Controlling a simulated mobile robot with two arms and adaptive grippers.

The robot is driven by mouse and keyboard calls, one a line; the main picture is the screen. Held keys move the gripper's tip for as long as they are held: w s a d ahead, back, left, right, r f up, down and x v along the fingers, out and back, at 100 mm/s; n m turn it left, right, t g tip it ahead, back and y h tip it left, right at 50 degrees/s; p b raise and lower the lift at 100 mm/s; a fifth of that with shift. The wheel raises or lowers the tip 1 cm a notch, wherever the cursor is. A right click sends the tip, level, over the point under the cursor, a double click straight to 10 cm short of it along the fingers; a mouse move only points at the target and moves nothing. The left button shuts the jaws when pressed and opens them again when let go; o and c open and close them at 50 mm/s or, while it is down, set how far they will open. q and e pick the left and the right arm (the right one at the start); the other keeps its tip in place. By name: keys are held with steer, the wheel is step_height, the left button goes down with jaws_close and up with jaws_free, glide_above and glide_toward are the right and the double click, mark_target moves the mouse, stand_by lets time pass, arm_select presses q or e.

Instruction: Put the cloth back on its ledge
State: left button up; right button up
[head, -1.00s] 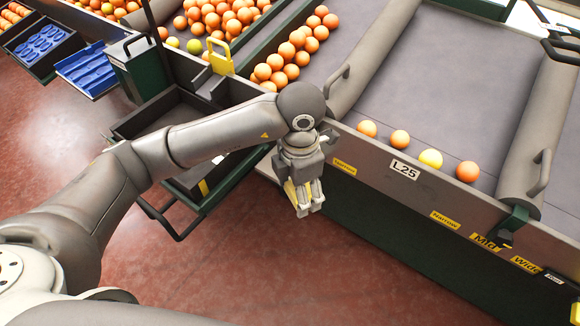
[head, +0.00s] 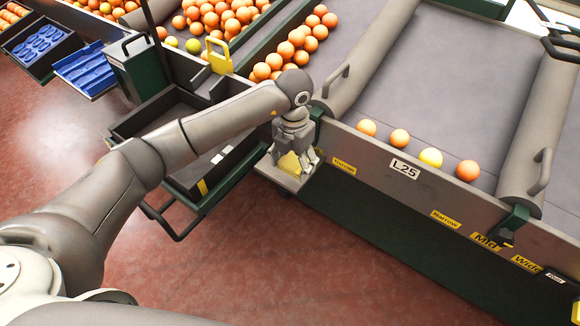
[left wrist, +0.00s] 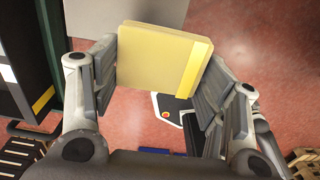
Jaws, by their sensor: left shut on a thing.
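The cloth is a folded yellow pad with a brighter stripe along one side (left wrist: 160,58). My left gripper (left wrist: 157,80) is shut on it, with one finger on each side. In the head view the left gripper (head: 296,164) points down at the near left corner of the conveyor frame, and part of the cloth (head: 289,162) shows between its fingers. The ledge (head: 272,174) is a small light grey plate right there, partly hidden by the gripper. In the left wrist view a grey plate (left wrist: 88,18) lies beyond the cloth; whether they touch is unclear. My right gripper is not in view.
A black open drawer (head: 190,181) with a rail handle stands left of the ledge. The conveyor's front panel (head: 378,166) runs to the right, with several oranges on the belt behind it. The red floor (head: 250,255) in front is clear.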

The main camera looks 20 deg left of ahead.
mark_target(290, 157)
arm_select(q)
steer(key=w+f, duration=0.1)
steer(key=w+a+f, duration=0.1)
steer(key=f, duration=0.1)
steer(key=shift+w+a+f, duration=0.15)
steer(key=shift+a, duration=0.05)
step_height(290, 157, down, 2)
steer(key=shift+f+p, duration=0.2)
steer(key=shift+p, duration=0.15)
steer(key=shift+f, duration=0.15)
steer(key=shift+f, duration=0.15)
steer(key=o, duration=1)
